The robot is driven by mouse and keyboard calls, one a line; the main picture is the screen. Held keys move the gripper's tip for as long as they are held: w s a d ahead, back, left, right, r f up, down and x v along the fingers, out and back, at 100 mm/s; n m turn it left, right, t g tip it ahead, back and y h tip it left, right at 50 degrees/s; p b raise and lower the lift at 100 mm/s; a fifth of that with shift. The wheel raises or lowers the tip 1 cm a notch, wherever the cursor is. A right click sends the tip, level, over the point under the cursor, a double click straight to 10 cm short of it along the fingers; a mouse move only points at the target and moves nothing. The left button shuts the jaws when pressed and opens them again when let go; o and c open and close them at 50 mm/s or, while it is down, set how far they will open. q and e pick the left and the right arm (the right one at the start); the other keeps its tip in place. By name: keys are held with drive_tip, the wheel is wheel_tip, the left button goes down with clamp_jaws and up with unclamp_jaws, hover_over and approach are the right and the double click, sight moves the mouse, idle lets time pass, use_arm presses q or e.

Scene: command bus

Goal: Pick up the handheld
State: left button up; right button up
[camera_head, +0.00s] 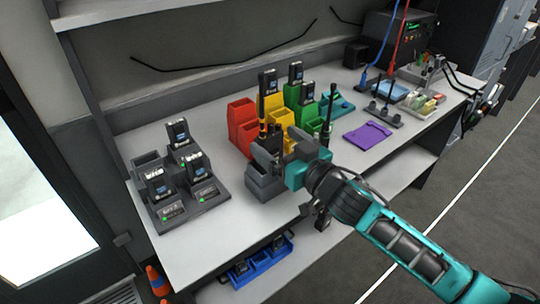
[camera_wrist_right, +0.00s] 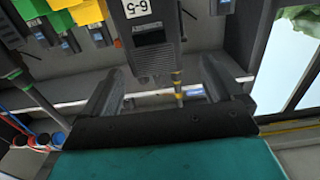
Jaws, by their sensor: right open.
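A black handheld (camera_wrist_right: 150,45) with a white label and an antenna with a yellow band shows at the top of the right wrist view, just beyond my fingertips. In the head view a black handheld (camera_head: 271,141) with a yellow-banded antenna stands upright at the grey bin (camera_head: 266,187), partly hidden by my gripper. My right gripper (camera_head: 281,166) is open beside it; in the right wrist view its fingers (camera_wrist_right: 160,82) are apart, with the antenna between them. Whether they touch it, I cannot tell. My left gripper is not in view.
Red (camera_head: 241,127), yellow and green bins with more handhelds stand behind my gripper. A grey charging dock (camera_head: 210,193) with several handhelds is at the left of the table. A purple cloth (camera_head: 367,135) lies to the right. A blue bin (camera_head: 262,264) sits on the lower shelf.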

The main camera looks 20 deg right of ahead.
sight(274, 137)
drive_tip(key=shift+x, duration=1.8)
drive_tip(key=shift+d, duration=0.15)
drive_tip(key=shift+c, duration=0.2)
drive_tip(key=shift+r, duration=0.1)
drive_tip(key=c, duration=1.6)
